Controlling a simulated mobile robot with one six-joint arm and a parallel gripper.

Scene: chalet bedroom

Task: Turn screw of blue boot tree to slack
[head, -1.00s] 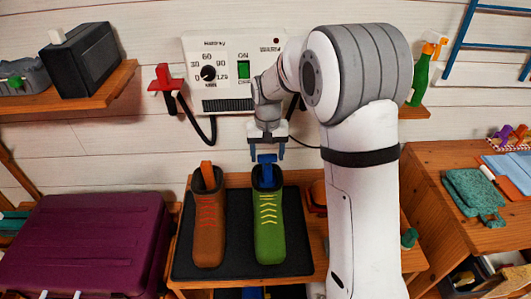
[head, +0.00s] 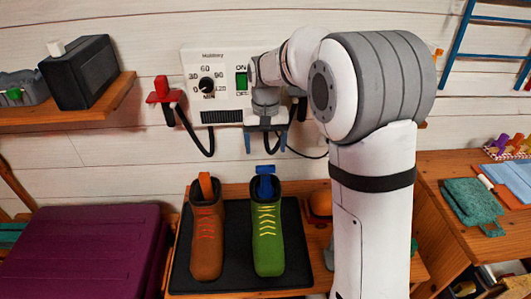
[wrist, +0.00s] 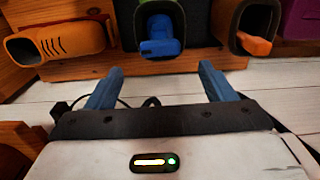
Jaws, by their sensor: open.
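The blue boot tree (head: 265,182) stands in the green boot (head: 267,238), its top showing above the boot's opening. In the wrist view the blue boot tree (wrist: 160,38) shows ahead of my fingers, a little left of the middle between them. My gripper (head: 266,145) is open and empty, with its blue fingers pointing down just above the boot tree and apart from it. In the wrist view my gripper (wrist: 162,82) has its two fingers wide apart. I cannot make out the screw clearly.
A brown boot (head: 207,240) with an orange boot tree (head: 206,186) stands left of the green boot, both on a black mat (head: 238,280). A wall box (head: 217,85) with a dial and hanging black hoses is behind my gripper. A purple suitcase (head: 85,250) is at left.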

